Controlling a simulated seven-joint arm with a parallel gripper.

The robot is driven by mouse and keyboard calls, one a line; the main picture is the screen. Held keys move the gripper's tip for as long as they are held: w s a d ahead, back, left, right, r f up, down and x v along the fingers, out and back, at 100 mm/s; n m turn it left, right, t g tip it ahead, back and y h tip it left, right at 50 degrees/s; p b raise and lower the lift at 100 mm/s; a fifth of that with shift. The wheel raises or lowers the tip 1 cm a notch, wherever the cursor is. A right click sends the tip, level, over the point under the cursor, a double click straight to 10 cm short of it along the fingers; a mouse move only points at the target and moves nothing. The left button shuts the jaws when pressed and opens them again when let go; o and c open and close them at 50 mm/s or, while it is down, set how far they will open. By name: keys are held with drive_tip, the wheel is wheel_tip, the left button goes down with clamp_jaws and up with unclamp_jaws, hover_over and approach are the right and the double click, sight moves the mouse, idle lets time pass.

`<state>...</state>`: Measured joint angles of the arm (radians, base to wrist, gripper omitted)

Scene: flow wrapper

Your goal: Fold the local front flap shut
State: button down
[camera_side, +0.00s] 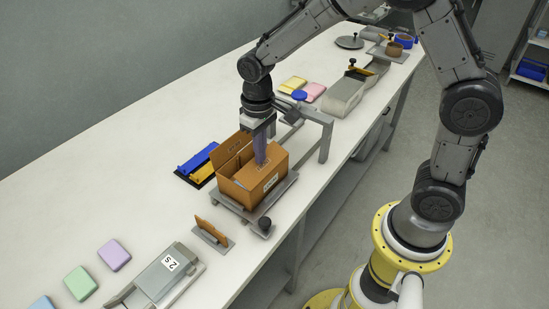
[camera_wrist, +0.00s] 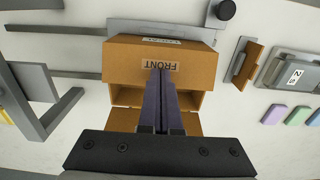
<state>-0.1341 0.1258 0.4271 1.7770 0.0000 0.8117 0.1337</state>
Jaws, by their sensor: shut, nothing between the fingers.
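The brown carton (camera_side: 240,191) sits on a grey stand, with a white label on its near side. Its front flap (camera_wrist: 195,62), labelled FRONT, lies inward over part of the opening in the wrist view. Whether it lies fully flat I cannot tell. My gripper (camera_wrist: 161,73) is shut and empty, with its purple fingertips at the FRONT label, touching or just above it. In the side view my gripper (camera_side: 261,162) points down at the carton top. The opposite flap (camera_side: 232,152) stands up and open. My fingers hide part of the opening.
A grey metal frame (camera_side: 325,135) stands close behind the carton. A black knob (camera_side: 265,223) is at the stand's near corner. A small brown piece on a plate (camera_side: 212,232) and a grey scale-like device (camera_side: 168,272) lie in front. Blue and yellow bars (camera_side: 200,165) lie left.

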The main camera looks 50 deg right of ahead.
drive_tip(key=shift+f, duration=0.75)
drive_tip(key=shift+r, duration=3.55)
